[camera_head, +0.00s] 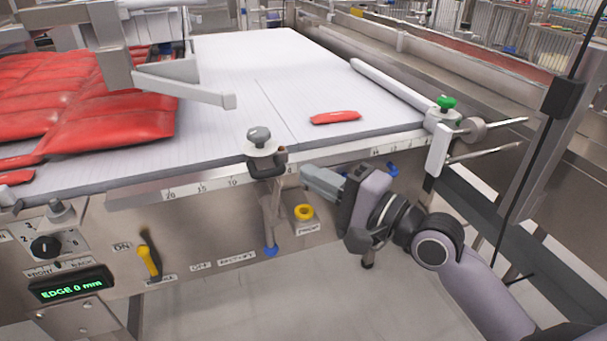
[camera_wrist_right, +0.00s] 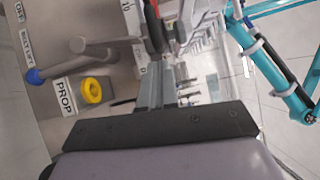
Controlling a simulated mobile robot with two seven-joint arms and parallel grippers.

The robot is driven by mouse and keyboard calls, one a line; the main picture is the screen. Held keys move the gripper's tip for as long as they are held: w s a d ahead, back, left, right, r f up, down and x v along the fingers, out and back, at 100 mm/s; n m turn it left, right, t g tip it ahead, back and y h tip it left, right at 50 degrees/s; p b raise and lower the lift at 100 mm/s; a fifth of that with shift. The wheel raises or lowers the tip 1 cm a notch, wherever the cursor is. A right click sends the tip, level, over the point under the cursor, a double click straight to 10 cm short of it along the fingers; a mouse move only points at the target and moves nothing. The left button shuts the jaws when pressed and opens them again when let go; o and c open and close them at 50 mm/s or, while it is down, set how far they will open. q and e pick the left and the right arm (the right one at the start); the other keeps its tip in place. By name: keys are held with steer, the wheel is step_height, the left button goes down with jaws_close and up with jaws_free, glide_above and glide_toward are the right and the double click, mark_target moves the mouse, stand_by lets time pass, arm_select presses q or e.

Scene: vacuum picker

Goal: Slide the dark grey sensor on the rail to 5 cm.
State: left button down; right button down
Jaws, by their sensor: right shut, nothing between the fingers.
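The dark grey sensor (camera_head: 268,165) hangs on the scaled rail (camera_head: 217,185) along the table's front edge, under a round grey knob on a pale plate. It stands just right of the 10 mark, covering the place where 5 would be. In the right wrist view a dark part, probably the sensor (camera_wrist_right: 155,27), shows beyond the fingertips. My right gripper (camera_head: 306,178) is shut and empty, close to the sensor's right side; whether it touches I cannot tell. Its closed fingers also show in the right wrist view (camera_wrist_right: 154,82). My left gripper is out of view.
A blue-tipped lever (camera_head: 271,225) hangs below the sensor, beside a yellow PROP button (camera_head: 304,212). A green-knobbed post (camera_head: 440,140) stands at the right corner. Red packs (camera_head: 110,120) lie left, and one red piece (camera_head: 335,117) lies on the white table.

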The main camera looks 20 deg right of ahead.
mark_target(283, 172)
steer(key=shift+w+a+r, duration=0.15)
steer(key=shift+w+a, duration=0.05)
steer(key=shift+a, duration=0.9)
steer(key=shift+a+r+p, duration=0.25)
steer(key=shift+a+p, duration=0.05)
steer(key=shift+p, duration=0.65)
steer(key=shift+w+a+f+p, duration=0.1)
steer(key=shift+a+p, duration=0.2)
steer(key=shift+p, duration=0.05)
steer(key=shift+f, duration=0.1)
steer(key=shift+d, duration=0.1)
